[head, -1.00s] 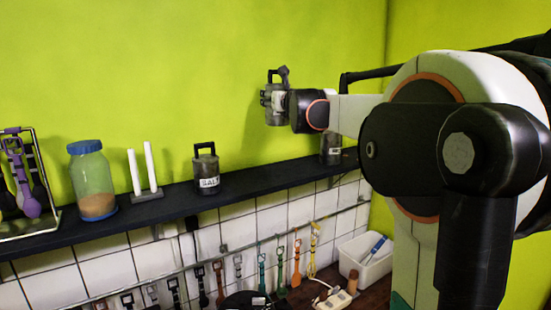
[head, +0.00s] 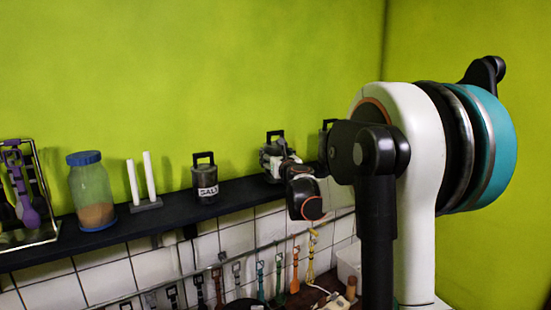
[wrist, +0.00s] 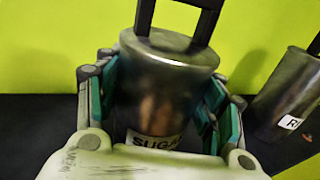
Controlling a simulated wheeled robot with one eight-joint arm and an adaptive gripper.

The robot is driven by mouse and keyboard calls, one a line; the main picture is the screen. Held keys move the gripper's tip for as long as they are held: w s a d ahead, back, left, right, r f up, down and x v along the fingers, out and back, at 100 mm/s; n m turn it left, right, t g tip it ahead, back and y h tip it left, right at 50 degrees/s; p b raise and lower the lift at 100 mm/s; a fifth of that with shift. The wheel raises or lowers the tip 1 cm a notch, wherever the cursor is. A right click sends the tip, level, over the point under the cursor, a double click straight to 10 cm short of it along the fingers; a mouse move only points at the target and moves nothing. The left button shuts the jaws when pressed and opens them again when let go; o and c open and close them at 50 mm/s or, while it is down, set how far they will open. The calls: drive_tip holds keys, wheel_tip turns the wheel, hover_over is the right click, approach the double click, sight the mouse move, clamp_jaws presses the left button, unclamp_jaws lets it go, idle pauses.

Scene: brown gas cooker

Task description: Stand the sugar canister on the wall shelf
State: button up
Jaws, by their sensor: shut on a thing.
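The sugar canister (wrist: 168,75) is a grey metal cylinder with a black square handle and a label reading "SUGA", upright in the wrist view. My gripper (wrist: 162,108) is shut on it, with a finger on each side. In the head view the canister (head: 274,141) shows only partly behind my gripper (head: 278,160), at the wall shelf (head: 160,218), right of the salt canister. Its base is hidden, so I cannot tell whether it touches the shelf.
The salt canister (head: 205,180) stands on the shelf to the left. Another canister (wrist: 288,95) stands close on the right. Further left are two white sticks on a base (head: 146,185), a blue-lidded jar (head: 92,195) and a utensil rack (head: 30,190). Utensils hang below the shelf.

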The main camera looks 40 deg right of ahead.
drive_tip(key=shift+w+f, duration=0.1)
drive_tip(key=shift+f, duration=0.25)
drive_tip(key=shift+f, duration=0.1)
drive_tip(key=o, duration=1.4)
drive_tip(key=b+v, duration=0.2)
drive_tip(key=v, duration=1)
drive_tip(key=shift+b, duration=0.35)
